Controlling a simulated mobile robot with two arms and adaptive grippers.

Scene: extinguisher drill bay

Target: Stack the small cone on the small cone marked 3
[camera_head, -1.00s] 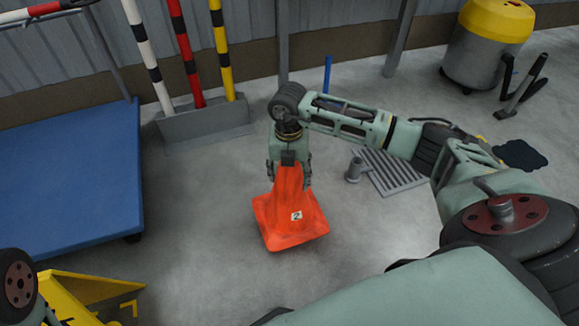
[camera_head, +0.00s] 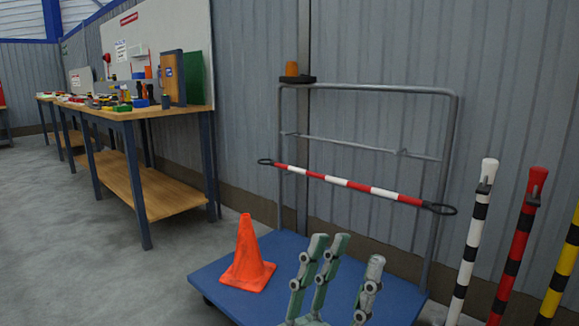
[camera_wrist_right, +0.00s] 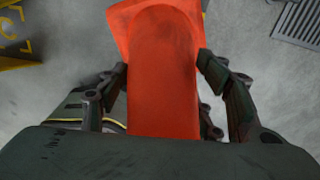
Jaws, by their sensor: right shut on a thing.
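My right gripper (camera_wrist_right: 163,75) is shut on an orange cone (camera_wrist_right: 165,90), with fingers along both of its sides. The cone's base spreads out at the top of the right wrist view, over grey floor; I cannot tell whether it touches the floor. No number shows on it now. Another orange cone (camera_head: 248,262) stands upright on the blue platform of a trolley (camera_head: 225,282) in the head view; I can read no number on it. My left gripper (camera_head: 346,254) is raised in front of the platform, right of that cone, fingers apart and empty.
A red-and-white bar (camera_head: 345,183) spans the trolley's grey handle frame (camera_head: 452,150). Striped poles (camera_head: 470,250) stand at the right. A wooden workbench (camera_head: 150,112) with many small items is at the left. A floor grate (camera_wrist_right: 302,22) shows in the wrist view.

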